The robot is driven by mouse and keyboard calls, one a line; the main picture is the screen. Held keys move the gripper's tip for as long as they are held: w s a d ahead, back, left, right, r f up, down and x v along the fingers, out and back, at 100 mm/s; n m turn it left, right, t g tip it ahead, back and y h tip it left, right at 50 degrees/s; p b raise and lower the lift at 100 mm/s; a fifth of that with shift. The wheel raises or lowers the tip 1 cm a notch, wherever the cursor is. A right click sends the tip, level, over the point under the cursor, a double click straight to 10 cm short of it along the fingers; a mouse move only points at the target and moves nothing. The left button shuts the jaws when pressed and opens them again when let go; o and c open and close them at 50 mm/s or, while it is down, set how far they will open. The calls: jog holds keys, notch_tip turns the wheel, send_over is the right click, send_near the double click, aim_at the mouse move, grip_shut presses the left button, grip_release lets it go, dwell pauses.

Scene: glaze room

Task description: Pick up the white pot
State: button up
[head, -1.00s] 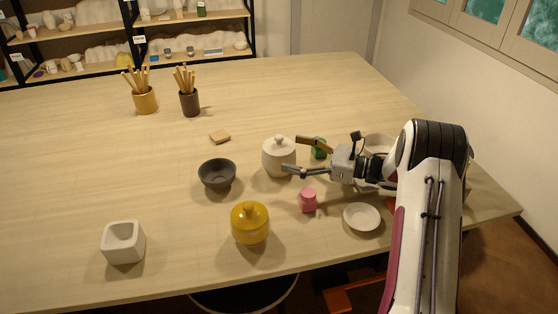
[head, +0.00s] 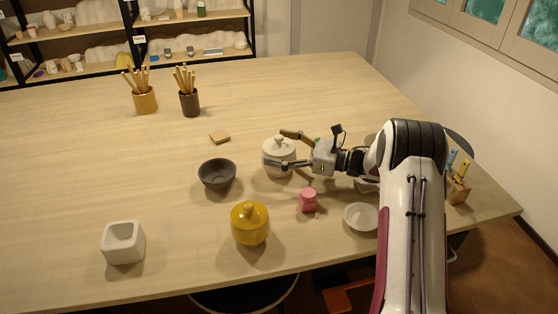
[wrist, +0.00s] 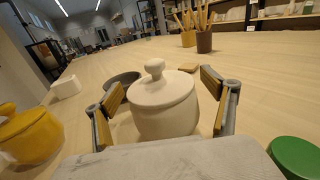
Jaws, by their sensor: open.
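The white pot (head: 274,160) is a round lidded jar with a knob, standing upright on the table. In the wrist view the white pot (wrist: 164,104) is in the middle, between the open fingers. My gripper (head: 281,150) comes from the right in the head view, with one finger on the far side of the pot and one on the near side. In the wrist view my gripper (wrist: 164,100) has a finger on each side of the pot, with gaps showing. It is open and holds nothing. The fingers partly cover the pot in the head view.
A dark bowl (head: 217,174) stands left of the pot. A yellow lidded pot (head: 250,224), a pink jar (head: 308,200) and a white dish (head: 361,217) stand nearer. A green thing (wrist: 294,158) is close at the gripper's right. The table (head: 90,190) left is mostly clear.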

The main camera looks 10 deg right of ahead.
jog(key=shift+w, duration=0.1)
dwell(0.4)
jog(key=c, duration=1.4)
jog(key=shift+r, duration=0.15)
jog(key=shift+r, duration=4.95)
